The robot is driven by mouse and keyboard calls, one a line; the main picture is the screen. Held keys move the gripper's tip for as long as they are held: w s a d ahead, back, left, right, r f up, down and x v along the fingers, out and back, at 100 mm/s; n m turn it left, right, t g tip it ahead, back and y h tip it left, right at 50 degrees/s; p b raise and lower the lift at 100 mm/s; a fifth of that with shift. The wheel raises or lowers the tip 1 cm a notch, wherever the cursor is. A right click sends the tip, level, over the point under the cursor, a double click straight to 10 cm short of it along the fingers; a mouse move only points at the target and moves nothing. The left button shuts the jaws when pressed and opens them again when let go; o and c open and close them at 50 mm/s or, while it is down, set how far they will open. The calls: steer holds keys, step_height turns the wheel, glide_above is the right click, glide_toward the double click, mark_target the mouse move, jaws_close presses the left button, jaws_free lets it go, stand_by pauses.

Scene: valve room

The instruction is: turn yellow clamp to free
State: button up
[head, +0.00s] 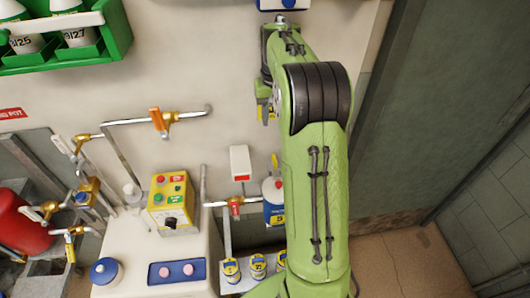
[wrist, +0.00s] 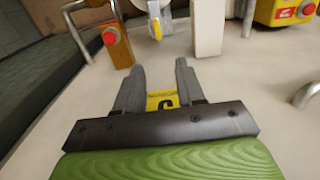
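A small yellow piece (head: 275,161), which looks like the yellow clamp, sits just above a blue and white bottle (head: 273,200), close to the left edge of my arm. In the wrist view the yellow clamp (wrist: 157,29) is small, ahead of and between my fingers. Its exact setting is too small to tell. My gripper (head: 267,112) is above it in the head view, largely hidden by my own arm. In the wrist view my gripper (wrist: 159,65) has its fingers apart with nothing held, short of the clamp. A yellow plate (wrist: 161,100) with a black mark shows between the fingers.
A white box (head: 240,160) on the wall is left of the clamp. A brown block with a red button (wrist: 115,45) stands on its other side. A red-handled tap (head: 236,205) and a yellow control box (head: 171,200) are lower left.

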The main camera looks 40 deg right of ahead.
mark_target(274, 158)
steer(key=f+b, duration=0.1)
steer(key=f, duration=0.4)
steer(key=f+b, duration=0.1)
steer(key=f, duration=0.9)
steer(key=shift+s+d+f+b, duration=0.1)
steer(key=shift+s+f+b, duration=0.15)
steer(key=shift+s+b, duration=0.15)
jaws_close()
